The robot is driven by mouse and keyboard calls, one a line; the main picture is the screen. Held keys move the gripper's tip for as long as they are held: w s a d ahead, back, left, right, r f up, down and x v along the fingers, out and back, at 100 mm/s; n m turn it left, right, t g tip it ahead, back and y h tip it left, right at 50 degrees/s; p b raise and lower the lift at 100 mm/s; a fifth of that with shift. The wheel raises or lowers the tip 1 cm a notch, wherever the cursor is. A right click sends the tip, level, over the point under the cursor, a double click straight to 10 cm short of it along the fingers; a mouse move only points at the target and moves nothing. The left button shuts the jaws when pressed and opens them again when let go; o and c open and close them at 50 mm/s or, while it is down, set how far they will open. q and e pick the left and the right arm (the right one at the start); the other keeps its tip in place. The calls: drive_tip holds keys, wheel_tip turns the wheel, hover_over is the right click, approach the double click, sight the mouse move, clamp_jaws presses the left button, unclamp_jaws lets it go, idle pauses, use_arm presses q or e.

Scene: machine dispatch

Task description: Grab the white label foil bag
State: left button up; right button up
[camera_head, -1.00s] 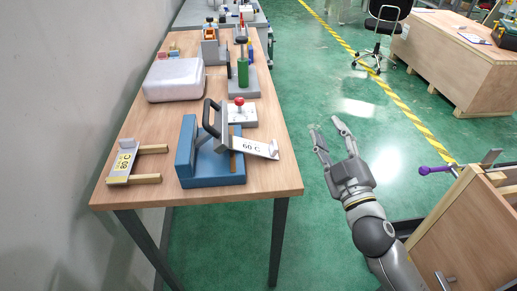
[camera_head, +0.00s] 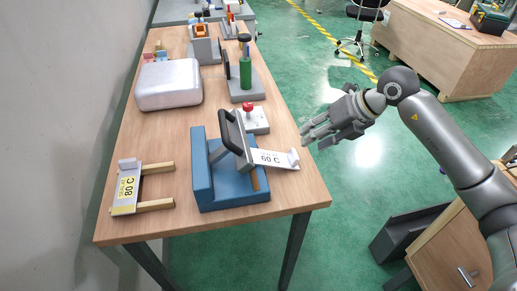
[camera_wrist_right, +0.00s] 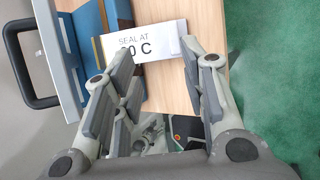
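The bag with the white label (camera_head: 270,157), reading "60 C", sticks out to the right from a blue press (camera_head: 231,190) with a dark handle. A pale clip-like block is at its outer end. My right gripper (camera_head: 308,134) is above the table's right edge, just beyond and right of the bag, apart from it. In the right wrist view the gripper (camera_wrist_right: 160,60) is open and empty, its fingers spread, with the white label (camera_wrist_right: 153,40) beyond them; the left finger partly covers its text. My left gripper is not in view.
A holder with a yellow "80 C" label (camera_head: 128,188) lies at the table's front left. A silver box (camera_head: 168,84), a red-knobbed block (camera_head: 251,119) and a green cylinder (camera_head: 246,74) stand farther back. A wooden cabinet (camera_head: 440,255) is at lower right.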

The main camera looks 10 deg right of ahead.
sight(296, 154)
drive_tip(key=shift+h, duration=0.4)
drive_tip(key=f, duration=0.1)
drive_tip(key=w+f, duration=0.1)
drive_tip(key=f, duration=0.1)
drive_tip(key=w+f+p, duration=0.1)
drive_tip(key=shift+f, duration=0.2)
drive_tip(key=shift+a+f, duration=0.2)
drive_tip(key=p+x, duration=0.2)
drive_tip(key=x, duration=0.2)
drive_tip(key=shift+s+a+f, duration=0.1)
drive_tip(key=shift+s+a, duration=0.05)
drive_tip(key=shift+a, duration=0.15)
drive_tip(key=shift+w+a+f, duration=0.1)
drive_tip(key=shift+w+f, duration=0.1)
drive_tip(key=shift+f, duration=0.15)
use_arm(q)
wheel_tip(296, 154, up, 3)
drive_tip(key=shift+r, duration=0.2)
use_arm(e)
drive_tip(key=shift+c, duration=0.5)
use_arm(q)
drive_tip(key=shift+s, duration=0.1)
use_arm(e)
clamp_jaws()
